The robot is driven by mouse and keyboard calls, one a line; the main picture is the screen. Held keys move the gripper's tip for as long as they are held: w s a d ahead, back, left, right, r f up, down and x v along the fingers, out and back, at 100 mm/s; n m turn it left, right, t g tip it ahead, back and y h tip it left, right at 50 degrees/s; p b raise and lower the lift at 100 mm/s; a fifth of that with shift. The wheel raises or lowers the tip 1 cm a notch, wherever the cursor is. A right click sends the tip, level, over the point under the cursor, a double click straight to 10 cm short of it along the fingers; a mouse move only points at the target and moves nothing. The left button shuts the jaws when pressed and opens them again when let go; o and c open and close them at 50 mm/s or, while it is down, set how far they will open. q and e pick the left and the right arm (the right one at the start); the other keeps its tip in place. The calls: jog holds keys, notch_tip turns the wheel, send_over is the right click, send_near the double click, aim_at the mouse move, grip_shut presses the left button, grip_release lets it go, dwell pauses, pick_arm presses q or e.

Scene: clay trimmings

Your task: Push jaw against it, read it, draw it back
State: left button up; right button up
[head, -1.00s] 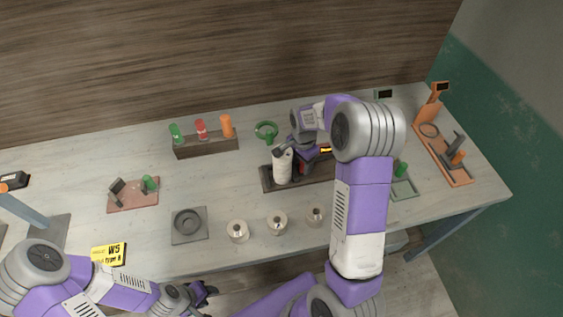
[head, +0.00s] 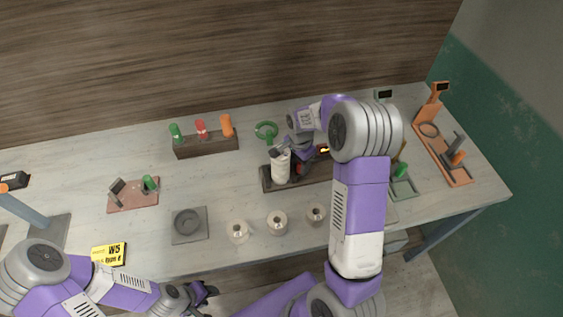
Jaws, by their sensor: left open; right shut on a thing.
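A white cylinder (head: 281,168) stands at the left end of a dark holder (head: 265,183) in the middle of the bench. My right gripper (head: 282,152) is shut at the cylinder's upper part. The arm hides much of the contact and the holder's right part. A pink-brown fixture (head: 135,203) with a dark upright jaw (head: 117,187) and a green knob (head: 149,184) sits at the left. An orange fixture (head: 458,178) with a display (head: 440,87) stands at the right. A green fixture (head: 403,190) is partly behind my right arm. My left gripper (head: 207,292) is open and empty in front of the bench.
A rack (head: 206,147) holds green, red and orange pieces. A green ring (head: 266,131) lies behind the holder. Three pale round pieces (head: 277,223) stand near the front edge beside a grey plate (head: 189,236). A yellow W5 card (head: 109,255) lies front left.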

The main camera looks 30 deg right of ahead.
aim_at(280, 164)
jog(key=shift+s+a+f+g, duration=0.15)
jog(key=shift+s+a+f, duration=0.1)
jog(key=shift+a, duration=0.2)
jog(key=shift+s+a+f+g, duration=0.1)
jog(key=shift+s+a+g, duration=0.1)
jog(key=shift+a, duration=0.25)
dwell(1.7)
jog(key=o, duration=1.3)
jog(key=shift+s+a+r, duration=0.1)
jog(key=shift+s+r, duration=0.1)
jog(key=shift+s, duration=0.05)
jog(key=shift+c, duration=0.2)
jog(key=shift+w, duration=0.15)
jog(key=shift+d+r, duration=0.1)
jog(key=shift+d, duration=0.1)
notch_tip(280, 164, up, 7)
jog(key=p, duration=0.5)
jog(key=shift+p, duration=0.35)
jog(key=shift+d, duration=0.1)
